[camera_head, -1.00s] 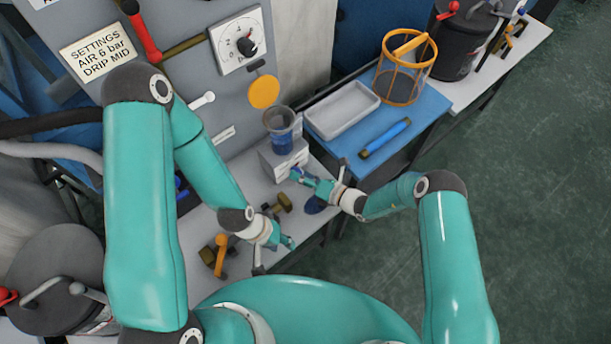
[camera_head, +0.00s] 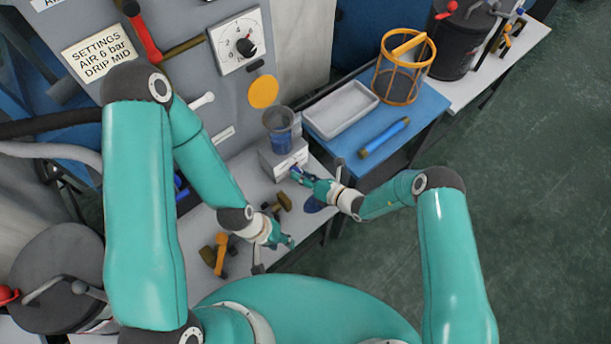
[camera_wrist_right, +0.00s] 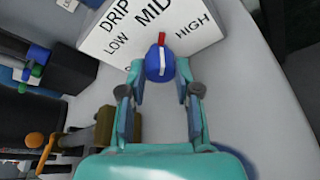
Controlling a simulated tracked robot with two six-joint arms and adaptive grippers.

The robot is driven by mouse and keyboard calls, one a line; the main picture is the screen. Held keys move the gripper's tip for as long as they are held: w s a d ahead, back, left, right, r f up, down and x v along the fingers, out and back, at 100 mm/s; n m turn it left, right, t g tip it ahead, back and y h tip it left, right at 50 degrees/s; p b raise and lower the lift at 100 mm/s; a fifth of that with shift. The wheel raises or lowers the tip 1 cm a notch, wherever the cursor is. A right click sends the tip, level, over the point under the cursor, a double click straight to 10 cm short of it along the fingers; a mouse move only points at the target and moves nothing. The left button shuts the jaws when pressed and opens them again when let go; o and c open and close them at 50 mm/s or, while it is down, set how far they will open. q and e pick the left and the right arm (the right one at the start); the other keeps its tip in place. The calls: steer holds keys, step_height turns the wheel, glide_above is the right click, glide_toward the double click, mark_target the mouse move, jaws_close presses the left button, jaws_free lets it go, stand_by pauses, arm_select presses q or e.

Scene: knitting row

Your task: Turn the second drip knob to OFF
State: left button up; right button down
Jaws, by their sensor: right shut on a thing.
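A blue knob (camera_wrist_right: 157,66) with a white line and a red tip sits on a white plate (camera_wrist_right: 112,45) reading DRIP, LOW, MID and HIGH. Its red tip points towards MID. No OFF mark can be read. My right gripper (camera_wrist_right: 160,76) is shut on this knob, one finger on each side. In the head view my right gripper (camera_head: 299,174) is at the front of a white box (camera_head: 285,160), and the knob is mostly hidden. My left gripper (camera_head: 287,242) hangs over the bench to the lower left; its jaws are too small to judge.
A brass valve with an orange handle (camera_head: 221,255) lies left of my left gripper. A grey tray (camera_head: 341,108), a blue tube (camera_head: 385,138) and an orange basket (camera_head: 404,68) are on the blue table to the right.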

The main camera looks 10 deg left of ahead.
steer(key=n, duration=0.1)
steer(key=n+t+h+p, duration=0.1)
steer(key=n, duration=0.1)
steer(key=shift+s+a+r+n+h, duration=0.1)
steer(key=shift+a+n+h, duration=0.1)
steer(key=shift+n+h, duration=0.1)
steer(key=shift+t, duration=0.3)
steer(key=c, duration=0.8)
jaws_free()
steer(key=shift+s+d, duration=0.15)
steer(key=shift+d, duration=0.3)
steer(key=v, duration=1.1)
steer(key=shift+r, duration=0.1)
